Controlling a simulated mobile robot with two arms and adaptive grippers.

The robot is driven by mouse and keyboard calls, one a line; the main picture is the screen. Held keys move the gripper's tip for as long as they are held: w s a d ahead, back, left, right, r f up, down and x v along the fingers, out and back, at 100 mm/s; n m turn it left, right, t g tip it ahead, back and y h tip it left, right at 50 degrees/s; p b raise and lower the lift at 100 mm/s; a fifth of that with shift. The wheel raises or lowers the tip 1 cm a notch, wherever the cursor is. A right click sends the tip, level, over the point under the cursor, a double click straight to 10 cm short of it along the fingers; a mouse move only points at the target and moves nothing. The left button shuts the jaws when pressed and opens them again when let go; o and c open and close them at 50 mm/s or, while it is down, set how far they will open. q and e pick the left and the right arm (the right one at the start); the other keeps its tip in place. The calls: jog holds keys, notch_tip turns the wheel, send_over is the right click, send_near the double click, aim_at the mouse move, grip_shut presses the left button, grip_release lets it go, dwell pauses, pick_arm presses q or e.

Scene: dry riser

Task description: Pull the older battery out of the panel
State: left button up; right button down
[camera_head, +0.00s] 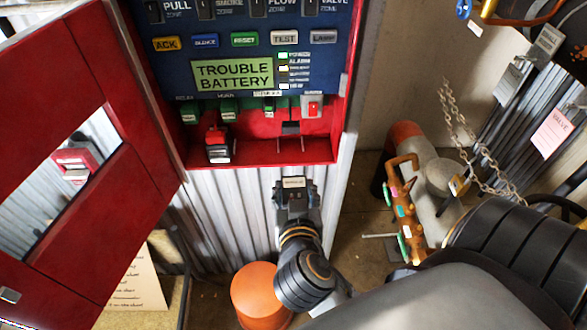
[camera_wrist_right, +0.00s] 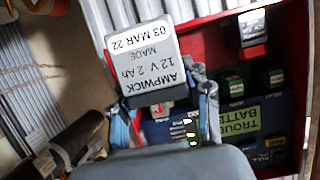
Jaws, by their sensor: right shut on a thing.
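My right gripper (camera_head: 295,190) is shut on a grey and black battery (camera_wrist_right: 142,55), held in front of and below the open red panel (camera_head: 260,155). Its label reads AMPWICK 12 V 2 Ah, MADE 03 MAR 22. In the wrist view the fingers of the right gripper (camera_wrist_right: 165,110) are on both sides of the battery's dark end. My left gripper is not in view.
The panel's red door (camera_head: 90,150) hangs open at the left. The panel display (camera_head: 232,75) reads TROUBLE BATTERY. An orange cylinder (camera_head: 260,295) stands below my right forearm. Pipes with a chain (camera_head: 465,140) are at the right.

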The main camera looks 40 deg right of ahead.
jog(key=shift+s+a+r, duration=0.15)
jog(key=shift+s, duration=0.15)
jog(key=shift+s, duration=0.1)
